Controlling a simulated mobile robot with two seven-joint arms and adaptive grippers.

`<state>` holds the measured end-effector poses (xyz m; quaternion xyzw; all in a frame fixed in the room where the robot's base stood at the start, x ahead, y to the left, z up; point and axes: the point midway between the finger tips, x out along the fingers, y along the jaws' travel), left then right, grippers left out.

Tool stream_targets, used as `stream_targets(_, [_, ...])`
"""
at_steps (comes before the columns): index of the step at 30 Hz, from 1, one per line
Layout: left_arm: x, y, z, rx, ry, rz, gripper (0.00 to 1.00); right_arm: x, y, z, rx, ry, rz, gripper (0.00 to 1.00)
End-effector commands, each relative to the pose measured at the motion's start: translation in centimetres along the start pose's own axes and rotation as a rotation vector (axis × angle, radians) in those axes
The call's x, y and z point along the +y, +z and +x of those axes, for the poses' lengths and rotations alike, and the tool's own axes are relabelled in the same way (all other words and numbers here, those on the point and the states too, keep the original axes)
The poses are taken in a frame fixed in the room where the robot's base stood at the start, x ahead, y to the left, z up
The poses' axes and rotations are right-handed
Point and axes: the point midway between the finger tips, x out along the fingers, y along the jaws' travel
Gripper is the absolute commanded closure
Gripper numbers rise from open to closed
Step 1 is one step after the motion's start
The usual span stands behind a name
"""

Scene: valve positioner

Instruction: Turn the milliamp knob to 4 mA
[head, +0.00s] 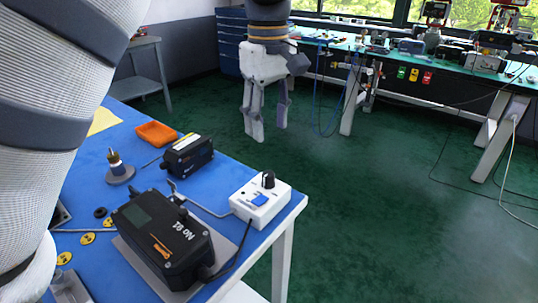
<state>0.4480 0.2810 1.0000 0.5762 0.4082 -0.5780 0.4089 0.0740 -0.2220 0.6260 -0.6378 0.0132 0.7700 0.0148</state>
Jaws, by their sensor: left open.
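The black milliamp knob (268,180) stands on top of a small white box (277,207) at the right corner of the blue table. The box has a blue patch (260,199) on its top; the scale marks are too small to read. My left gripper (268,132) hangs in the picture above the knob, fingers pointing down and apart, with nothing between them. It is clear of the knob; its exact distance cannot be told. My right gripper is not in view.
A black positioner marked No 91 (165,240) sits in front on the blue table (232,170), with a cable to the box. Another black device (187,155), an orange tray (156,133) and a round-based fitting (119,172) stand behind. Open floor (380,210) lies to the right.

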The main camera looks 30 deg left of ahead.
Motion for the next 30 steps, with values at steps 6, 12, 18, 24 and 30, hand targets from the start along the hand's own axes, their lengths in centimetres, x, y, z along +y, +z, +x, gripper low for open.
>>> stream_targets(6, [-0.1,0.1,4.8,-0.003,-0.006,-0.001,0.56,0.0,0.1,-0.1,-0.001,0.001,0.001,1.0])
stream_targets(12, [-0.1,0.0,9.5,-0.002,-0.004,0.001,0.56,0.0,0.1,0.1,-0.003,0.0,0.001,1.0])
stream_targets(18, [-0.1,0.0,11.7,0.0,0.0,0.0,0.56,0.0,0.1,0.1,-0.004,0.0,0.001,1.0])
stream_targets(24, [-0.1,0.0,11.8,0.001,0.001,0.001,0.56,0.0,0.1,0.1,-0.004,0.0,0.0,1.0])
stream_targets(30, [-0.1,0.0,11.8,0.001,0.001,0.001,0.88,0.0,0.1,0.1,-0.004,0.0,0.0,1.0])
